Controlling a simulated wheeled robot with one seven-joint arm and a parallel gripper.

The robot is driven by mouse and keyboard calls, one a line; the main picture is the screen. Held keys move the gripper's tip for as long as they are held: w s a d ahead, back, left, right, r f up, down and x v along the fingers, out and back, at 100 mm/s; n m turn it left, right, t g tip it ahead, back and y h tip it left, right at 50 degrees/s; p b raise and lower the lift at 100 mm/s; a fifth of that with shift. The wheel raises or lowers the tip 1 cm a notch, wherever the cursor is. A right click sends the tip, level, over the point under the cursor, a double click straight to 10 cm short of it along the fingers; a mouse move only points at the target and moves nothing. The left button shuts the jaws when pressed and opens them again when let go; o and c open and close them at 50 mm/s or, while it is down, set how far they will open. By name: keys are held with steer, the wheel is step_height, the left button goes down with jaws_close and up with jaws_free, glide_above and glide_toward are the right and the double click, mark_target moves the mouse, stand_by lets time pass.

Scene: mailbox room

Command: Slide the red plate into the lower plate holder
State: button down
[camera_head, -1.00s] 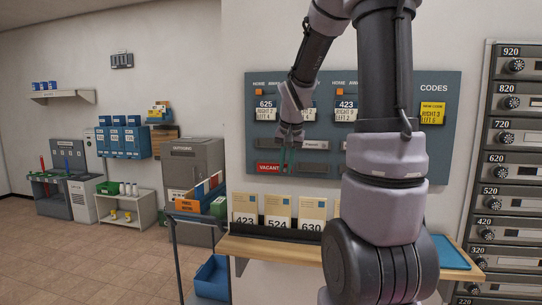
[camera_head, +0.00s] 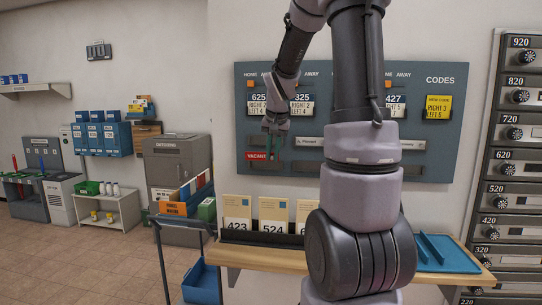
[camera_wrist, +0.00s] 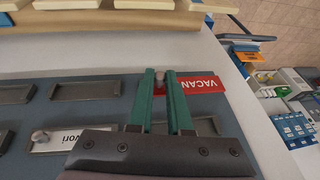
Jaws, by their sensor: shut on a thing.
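The red plate (camera_head: 262,156), lettered VACANT, is at the lower left of the grey-blue board (camera_head: 447,140). It also shows upside down in the wrist view (camera_wrist: 200,85), in line with the lower row of holders. My gripper (camera_head: 272,152) is in front of it. In the wrist view its green fingers (camera_wrist: 160,76) are closed on a small pale knob at the plate. The fingers hide part of the plate, so I cannot tell how far it sits in the lower holder. The upper holder (camera_wrist: 205,126) beside it looks empty.
An upper-row holder carries a white name plate (camera_head: 310,141). Below the board, a wooden shelf (camera_head: 262,259) holds numbered cards (camera_head: 272,215) and a blue tray (camera_head: 455,258). Numbered lockers (camera_head: 515,150) stand at right. A cart with folders (camera_head: 175,208) is at left.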

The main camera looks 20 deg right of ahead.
steer(key=shift+w+d+f, duration=0.1)
steer(key=shift+w+d, duration=0.45)
steer(key=shift+w, duration=0.25)
steer(key=shift+w+d+f, duration=0.1)
steer(key=shift+w+d, duration=0.5)
steer(key=shift+w, duration=0.25)
steer(key=shift+w+d+f, duration=0.1)
steer(key=shift+w+d, duration=0.45)
steer(key=shift+w, duration=0.25)
steer(key=shift+a, duration=0.1)
steer(key=shift+f, duration=1.65)
steer(key=c, duration=0.8)
jaws_free()
steer(key=shift+o, duration=0.2)
steer(key=o, duration=0.4)
